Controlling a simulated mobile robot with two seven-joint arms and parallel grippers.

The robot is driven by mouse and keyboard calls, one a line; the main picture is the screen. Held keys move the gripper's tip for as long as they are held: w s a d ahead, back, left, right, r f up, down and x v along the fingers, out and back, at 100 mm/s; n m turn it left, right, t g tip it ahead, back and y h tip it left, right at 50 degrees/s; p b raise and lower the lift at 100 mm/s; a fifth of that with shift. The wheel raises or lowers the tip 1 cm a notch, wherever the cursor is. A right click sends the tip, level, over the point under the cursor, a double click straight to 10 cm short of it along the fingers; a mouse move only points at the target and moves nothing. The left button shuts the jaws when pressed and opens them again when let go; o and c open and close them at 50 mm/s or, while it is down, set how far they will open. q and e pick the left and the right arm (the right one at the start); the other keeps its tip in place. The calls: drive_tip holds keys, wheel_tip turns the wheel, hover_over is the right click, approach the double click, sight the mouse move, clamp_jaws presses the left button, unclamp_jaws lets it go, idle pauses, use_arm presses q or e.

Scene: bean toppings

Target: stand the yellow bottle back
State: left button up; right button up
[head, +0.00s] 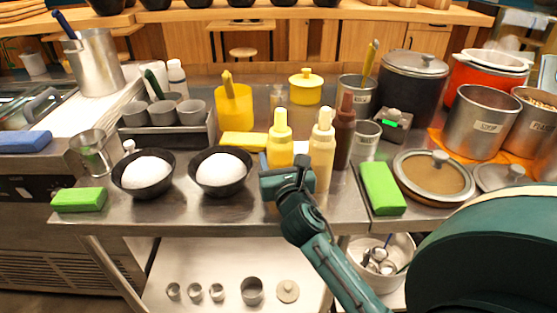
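The yellow bottle (280,146) is upright near the front of the steel counter, with its tip up. Its lower part is hidden behind my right gripper (287,178), so I cannot see whether its base touches the counter. The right gripper is directly in front of the bottle, at its lower body. Its fingers are hidden, so whether they are closed around the bottle does not show. A cream bottle (321,152) stands close on the right, and a dark brown bottle (344,138) stands just beyond it. My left gripper is not in view.
Two black bowls with white mounds, the left (146,172) and the right (220,170), stand left of the bottles. A yellow block (243,141) lies behind. A green block (382,188) and a lidded pan (433,177) are to the right. The counter's front edge is close.

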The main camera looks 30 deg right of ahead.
drive_tip(key=o, duration=0.9)
drive_tip(key=shift+f, duration=0.1)
drive_tip(key=shift+c, duration=0.2)
drive_tip(key=v, duration=1.2)
drive_tip(key=shift+r+b, duration=0.25)
drive_tip(key=shift+b, duration=0.05)
